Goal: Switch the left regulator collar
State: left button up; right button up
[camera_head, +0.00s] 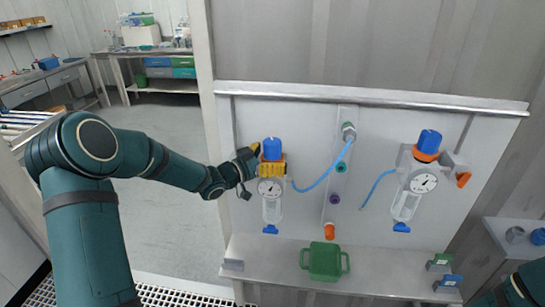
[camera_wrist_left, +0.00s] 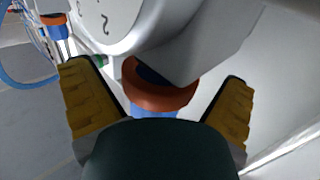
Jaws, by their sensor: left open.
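The left regulator has a blue knob (camera_head: 272,148) on top and a round gauge (camera_head: 270,188) below, on the pale panel. Its orange collar (camera_wrist_left: 158,88) shows in the left wrist view, just under the grey regulator body, with a bit of blue knob beyond it. My left gripper (camera_head: 264,158) is open at the collar. Its yellow finger pads stand on either side of the collar, with a gap visible on each side in the left wrist view (camera_wrist_left: 158,100). In the head view a finger pad hides most of the collar. My right gripper is not in view.
The right regulator has a blue knob (camera_head: 430,141) and an orange collar (camera_head: 426,154). Blue hoses run near both regulators, one to a central port strip (camera_head: 336,190). A green tray (camera_head: 324,262) rests on the ledge below. Small green and blue holders stand at the ledge's right.

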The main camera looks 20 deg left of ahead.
pick_arm(q)
jog(key=v, duration=1.1)
jog(key=shift+s, duration=0.4)
jog(key=shift+r, duration=0.1)
jog(key=shift+a, duration=0.1)
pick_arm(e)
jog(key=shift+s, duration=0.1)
